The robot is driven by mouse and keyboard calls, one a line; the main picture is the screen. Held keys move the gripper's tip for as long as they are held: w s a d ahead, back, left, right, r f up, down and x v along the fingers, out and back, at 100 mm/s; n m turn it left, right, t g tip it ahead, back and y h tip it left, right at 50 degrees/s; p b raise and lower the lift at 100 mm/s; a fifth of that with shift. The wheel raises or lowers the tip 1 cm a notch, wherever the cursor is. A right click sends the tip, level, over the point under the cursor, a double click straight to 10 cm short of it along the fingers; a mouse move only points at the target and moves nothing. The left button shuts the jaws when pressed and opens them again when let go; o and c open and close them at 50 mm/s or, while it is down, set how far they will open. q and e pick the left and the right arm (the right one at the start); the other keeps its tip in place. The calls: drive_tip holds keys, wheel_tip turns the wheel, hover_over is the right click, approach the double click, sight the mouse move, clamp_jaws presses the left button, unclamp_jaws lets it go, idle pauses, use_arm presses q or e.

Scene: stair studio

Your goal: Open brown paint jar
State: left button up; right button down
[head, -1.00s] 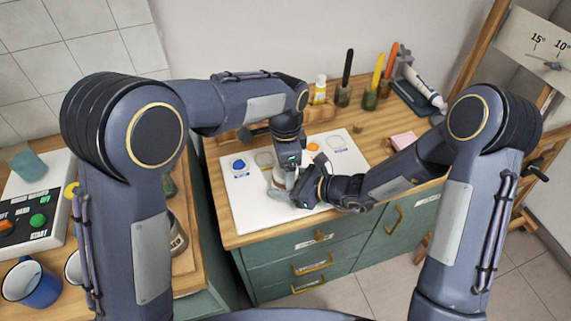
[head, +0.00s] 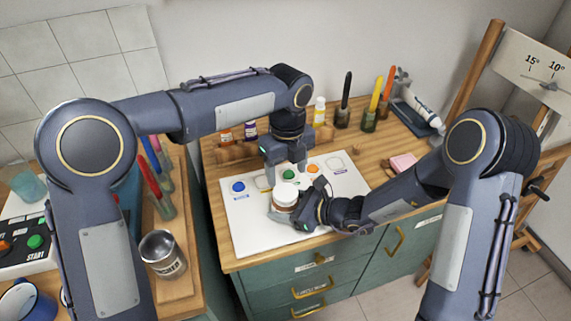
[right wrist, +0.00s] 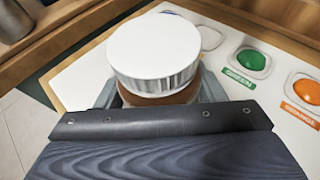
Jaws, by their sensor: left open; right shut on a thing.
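The brown paint jar (head: 284,201) stands upright over the white board. Its ribbed white lid (head: 286,189) sits on top, with a brown band showing beneath it in the right wrist view (right wrist: 155,98). My right gripper (head: 283,213) is shut around the jar's body from the side, below the lid. In the right wrist view its fingers (right wrist: 157,94) flank the jar. My left gripper (head: 287,174) is open and empty, pointing down just above the lid, with its fingers apart. I cannot tell whether the lid is loose on the jar.
The white board (head: 240,215) carries blue, green and orange paint spots with labels. Behind it stand small bottles in a wooden rack (head: 236,152) and brushes in jars (head: 369,118). A pink block (head: 403,162) lies right. A metal can (head: 163,254) stands on the left counter.

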sight(285, 192)
use_arm(q)
drive_tip(key=shift+w+a+r+m, duration=0.15)
drive_tip(key=shift+r+m, duration=0.3)
drive_tip(key=shift+m, duration=0.75)
drive_tip(key=shift+f+m, duration=0.1)
drive_tip(key=shift+m, duration=0.2)
wheel_tip(285, 192, down, 8)
drive_tip(key=shift+r, duration=0.2)
